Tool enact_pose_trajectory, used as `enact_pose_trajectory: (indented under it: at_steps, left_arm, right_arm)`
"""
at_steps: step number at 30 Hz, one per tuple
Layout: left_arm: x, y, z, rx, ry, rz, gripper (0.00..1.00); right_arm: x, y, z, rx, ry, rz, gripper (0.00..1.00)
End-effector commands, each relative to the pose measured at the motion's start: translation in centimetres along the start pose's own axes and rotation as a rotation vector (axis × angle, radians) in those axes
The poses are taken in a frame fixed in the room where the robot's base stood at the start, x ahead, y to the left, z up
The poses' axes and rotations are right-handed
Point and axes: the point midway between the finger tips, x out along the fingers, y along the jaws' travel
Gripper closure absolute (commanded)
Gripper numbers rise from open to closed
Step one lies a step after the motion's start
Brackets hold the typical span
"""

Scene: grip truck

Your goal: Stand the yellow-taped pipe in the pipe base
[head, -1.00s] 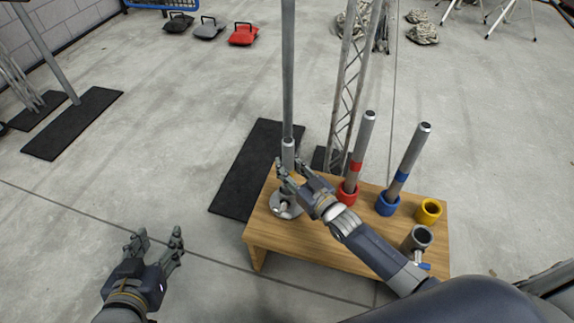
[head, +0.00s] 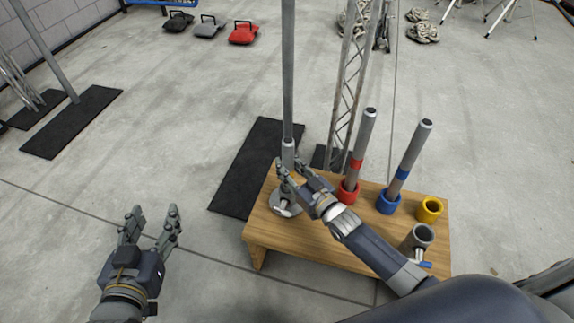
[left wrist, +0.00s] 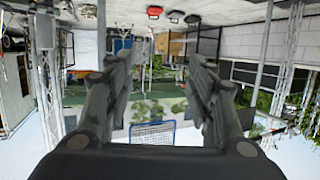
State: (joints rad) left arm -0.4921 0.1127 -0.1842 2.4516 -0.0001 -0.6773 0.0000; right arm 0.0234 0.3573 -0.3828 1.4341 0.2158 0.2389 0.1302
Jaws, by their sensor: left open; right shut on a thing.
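My right gripper (head: 292,178) is shut on a grey pipe (head: 288,152) near the left end of the wooden table. The pipe looks about upright, with its dark-rimmed top above the fingers. I see no yellow tape on it; the fingers hide part of it. A round grey metal base (head: 283,209) lies just below, and the gripper partly covers it. I cannot tell whether the pipe touches it. A yellow cup (head: 429,209) stands empty at the table's right. My left gripper (head: 151,216) is open and empty, left of the table.
On the wooden table (head: 315,245), a red-taped pipe (head: 362,145) leans in a red cup and a blue-taped pipe (head: 411,155) in a blue cup. A tall pole (head: 288,65) and lattice mast (head: 350,90) rise behind.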

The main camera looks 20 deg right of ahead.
Motion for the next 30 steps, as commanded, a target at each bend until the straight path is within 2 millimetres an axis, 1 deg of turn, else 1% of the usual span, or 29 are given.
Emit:
enact_pose_trajectory:
  at_steps: [19, 30]
  left_arm:
    - [0.1, 0.4, -1.9, -0.002, 0.103, 0.008, 0.5]
    - [0.1, 0.4, -2.1, -0.003, 0.107, 0.009, 0.5]
  right_arm:
    - [0.1, 0.0, 0.5, 0.0, 0.003, 0.0, 1.0]
    - [0.0, 0.0, 0.5, 0.0, 0.003, 0.0, 1.0]
